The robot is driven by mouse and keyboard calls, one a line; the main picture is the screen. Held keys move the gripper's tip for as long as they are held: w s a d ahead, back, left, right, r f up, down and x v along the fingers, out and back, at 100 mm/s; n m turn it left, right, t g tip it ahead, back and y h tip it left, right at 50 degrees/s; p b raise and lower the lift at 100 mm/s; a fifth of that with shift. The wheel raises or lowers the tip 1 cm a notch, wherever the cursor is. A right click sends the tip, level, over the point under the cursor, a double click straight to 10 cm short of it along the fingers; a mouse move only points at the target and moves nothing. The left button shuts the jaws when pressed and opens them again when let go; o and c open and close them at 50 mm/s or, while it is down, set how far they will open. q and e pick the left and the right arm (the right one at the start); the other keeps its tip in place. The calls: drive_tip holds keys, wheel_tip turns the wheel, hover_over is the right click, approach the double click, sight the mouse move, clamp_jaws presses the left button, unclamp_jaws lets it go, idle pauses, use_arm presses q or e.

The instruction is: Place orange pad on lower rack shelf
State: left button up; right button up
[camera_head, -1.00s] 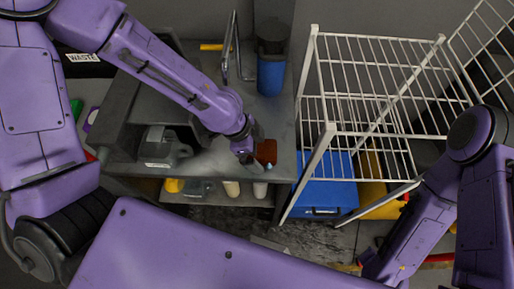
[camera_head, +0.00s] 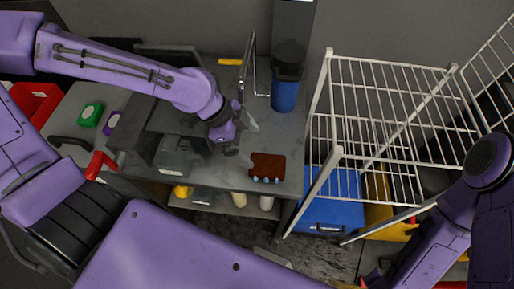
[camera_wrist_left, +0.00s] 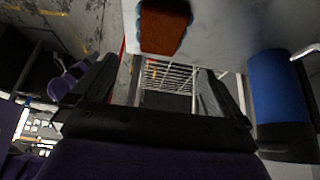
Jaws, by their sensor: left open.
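The orange pad (camera_head: 266,165) looks brown-orange and lies flat near the front right edge of the grey cart top. It also shows at the top of the left wrist view (camera_wrist_left: 163,27). My left gripper (camera_head: 250,143) is open and empty, just behind and left of the pad, apart from it. Its spread fingers show in the left wrist view (camera_wrist_left: 157,72) with nothing between them. The white wire rack (camera_head: 337,152) stands right of the cart. Its wire levels overlap in view, and I see no pad on them. My right gripper is out of view.
A blue cup-like container (camera_head: 285,94) and a metal faucet (camera_head: 252,60) stand at the back of the cart top (camera_head: 210,80). A grey box (camera_head: 178,155) is left of the pad. A blue bin (camera_head: 330,210) sits under the rack.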

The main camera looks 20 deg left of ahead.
sight(273, 165)
use_arm(q)
drive_tip(key=d+f+h+b, duration=0.1)
drive_tip(key=f, duration=0.1)
drive_tip(key=d+f+h, duration=0.1)
drive_tip(key=d+f+b, duration=0.1)
drive_tip(key=f, duration=0.1)
drive_tip(key=shift+w+f+t+h+b, duration=0.3)
drive_tip(key=shift+w+f+t+h, duration=0.05)
drive_tip(key=shift+t+h, duration=0.05)
drive_tip(key=shift+w+d+f, duration=0.1)
drive_tip(key=shift+d+f, duration=0.1)
drive_tip(key=shift+f, duration=0.2)
drive_tip(key=x, duration=0.4)
drive_tip(key=shift+d+f, duration=0.2)
drive_tip(key=shift+f, duration=0.15)
drive_tip(key=shift+a, duration=0.15)
drive_tip(key=shift+c, duration=0.3)
drive_tip(key=c, duration=0.5)
drive_tip(key=shift+r, duration=0.1)
drive_tip(key=c, duration=0.6)
